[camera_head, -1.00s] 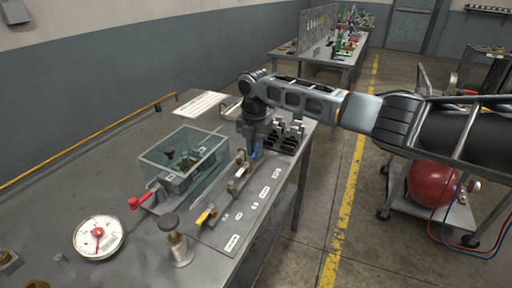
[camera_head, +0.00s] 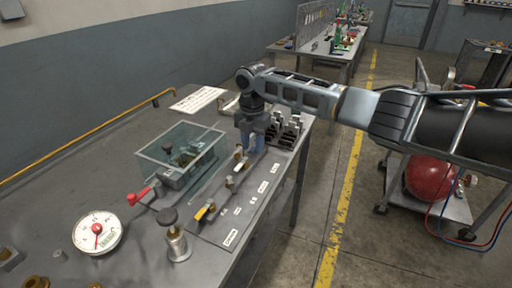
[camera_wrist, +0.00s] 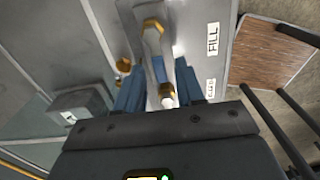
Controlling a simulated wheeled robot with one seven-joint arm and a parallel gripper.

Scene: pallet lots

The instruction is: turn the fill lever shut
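The fill lever (camera_wrist: 153,45) is a grey handle with brass-coloured fittings, near the white FILL label (camera_wrist: 212,39) in the wrist view. My gripper (camera_wrist: 158,88) points down at it with two blue fingers, one on each side of the handle. Gaps show between fingers and handle, so it looks open; contact at the tips is hard to judge. In the head view my gripper (camera_head: 252,143) is at the far end of the labelled valve panel (camera_head: 216,228), over the farthest valve, which it partly hides.
Two nearer valves, a middle one (camera_head: 232,183) and a yellow-handled one (camera_head: 205,211), line the panel. Dark upright blocks (camera_head: 289,130) stand close right of my gripper.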

